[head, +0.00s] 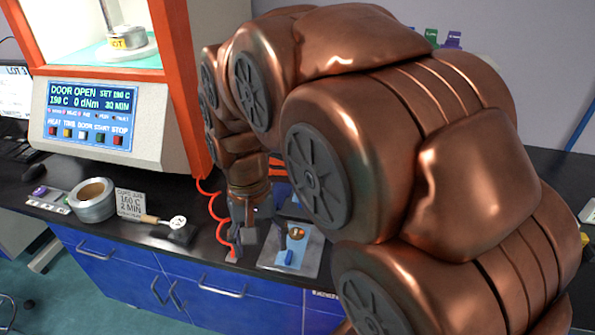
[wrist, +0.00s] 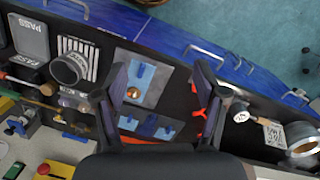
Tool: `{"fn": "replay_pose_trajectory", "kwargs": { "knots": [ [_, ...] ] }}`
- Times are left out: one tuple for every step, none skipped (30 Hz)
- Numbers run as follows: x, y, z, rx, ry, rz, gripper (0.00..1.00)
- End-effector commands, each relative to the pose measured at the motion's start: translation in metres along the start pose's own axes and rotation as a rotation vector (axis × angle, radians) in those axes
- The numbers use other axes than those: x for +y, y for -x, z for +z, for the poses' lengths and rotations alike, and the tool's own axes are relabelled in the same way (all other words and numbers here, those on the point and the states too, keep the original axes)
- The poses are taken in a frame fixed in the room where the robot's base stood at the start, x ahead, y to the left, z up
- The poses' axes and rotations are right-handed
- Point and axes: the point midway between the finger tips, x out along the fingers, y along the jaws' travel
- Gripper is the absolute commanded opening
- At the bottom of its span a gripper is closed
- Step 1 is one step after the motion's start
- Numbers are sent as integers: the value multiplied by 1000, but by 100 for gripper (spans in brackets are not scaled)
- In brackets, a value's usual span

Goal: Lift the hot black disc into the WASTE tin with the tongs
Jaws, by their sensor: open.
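My gripper (head: 246,240) is open and empty, low over the bench beside a grey plate (head: 312,262). In the wrist view my gripper (wrist: 162,68) has its fingers spread, with the plate (wrist: 170,75) and its blue blocks between and below them. I cannot make out tongs or a black disc for sure. An open dark tin (wrist: 68,69) stands left of the plate in the wrist view; I cannot read a WASTE label on it. A small LOT tin (head: 125,38) sits inside the rheometer (head: 165,110), whose display reads DOOR OPEN, 190 C.
A coiled red cable (head: 217,215) runs down beside my gripper. A grey roll-like ring (head: 92,205), a "160 C 2 MIN" card (head: 130,204) and a wooden-handled tool (head: 150,219) lie at the left. A PASS tray (wrist: 30,40) is at the wrist view's far left.

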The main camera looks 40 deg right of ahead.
Motion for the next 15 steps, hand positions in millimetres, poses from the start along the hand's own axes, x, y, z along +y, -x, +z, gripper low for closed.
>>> {"fn": "replay_pose_trajectory", "kwargs": {
  "knots": [
    [-1,5,-20,3,-73,-4,71],
    [-1,8,-30,8,-115,-7,71],
    [-1,10,-44,7,-172,-9,71],
    [-1,13,-54,10,-214,-11,71],
    [0,16,-65,16,-256,-14,71],
    [1,17,-78,17,-311,-16,71],
    [2,18,-89,17,-353,-18,71],
    [3,21,-99,21,-394,-21,71],
    [4,23,-113,24,-448,-25,71],
    [6,23,-123,23,-489,-26,71],
    [8,24,-133,24,-530,-28,71],
    [10,26,-147,29,-582,-33,71],
    [13,25,-157,28,-622,-34,71],
    [15,24,-167,28,-661,-35,71],
    [19,26,-181,33,-714,-41,71]
  ]
}}
